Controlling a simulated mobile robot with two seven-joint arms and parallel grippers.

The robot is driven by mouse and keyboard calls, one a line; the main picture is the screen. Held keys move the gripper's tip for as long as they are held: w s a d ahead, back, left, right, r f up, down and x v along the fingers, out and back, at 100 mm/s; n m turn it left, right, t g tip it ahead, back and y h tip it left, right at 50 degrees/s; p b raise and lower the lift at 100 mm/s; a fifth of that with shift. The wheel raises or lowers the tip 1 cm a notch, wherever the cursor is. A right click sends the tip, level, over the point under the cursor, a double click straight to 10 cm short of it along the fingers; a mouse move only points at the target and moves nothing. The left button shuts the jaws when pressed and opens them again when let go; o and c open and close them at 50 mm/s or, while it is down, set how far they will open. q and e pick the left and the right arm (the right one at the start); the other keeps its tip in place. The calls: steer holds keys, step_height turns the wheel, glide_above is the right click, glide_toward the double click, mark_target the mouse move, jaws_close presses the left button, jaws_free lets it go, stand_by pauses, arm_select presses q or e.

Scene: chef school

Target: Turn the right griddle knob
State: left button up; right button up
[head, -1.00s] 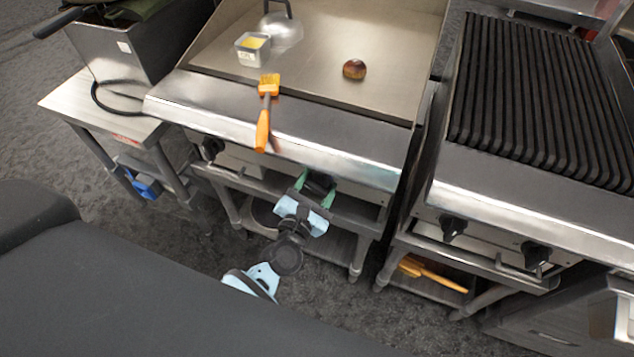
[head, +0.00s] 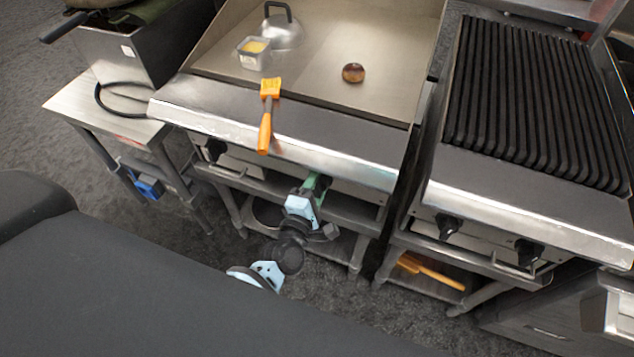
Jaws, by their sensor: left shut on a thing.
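The griddle (head: 330,140) stands in the middle of the head view. Its left knob (head: 214,150) is black and shows under the front ledge at the left. My left gripper (head: 315,186) is at the right part of the griddle's front panel, just below the ledge. It is shut on the right griddle knob, which is mostly hidden by the green fingers and the gripper body. The gripper looks rolled to one side. My right gripper is not in view.
An orange brush (head: 267,115) lies over the griddle's front ledge. A small container (head: 253,53), a domed cover (head: 283,30) and a bun (head: 353,72) are on the plate. A char grill (head: 535,100) with two black knobs stands at the right.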

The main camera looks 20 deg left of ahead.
arm_select(q)
steer(key=shift+m, duration=1.1)
steer(key=o, duration=1)
steer(key=shift+s+a, duration=0.1)
steer(key=shift+s, duration=3.8)
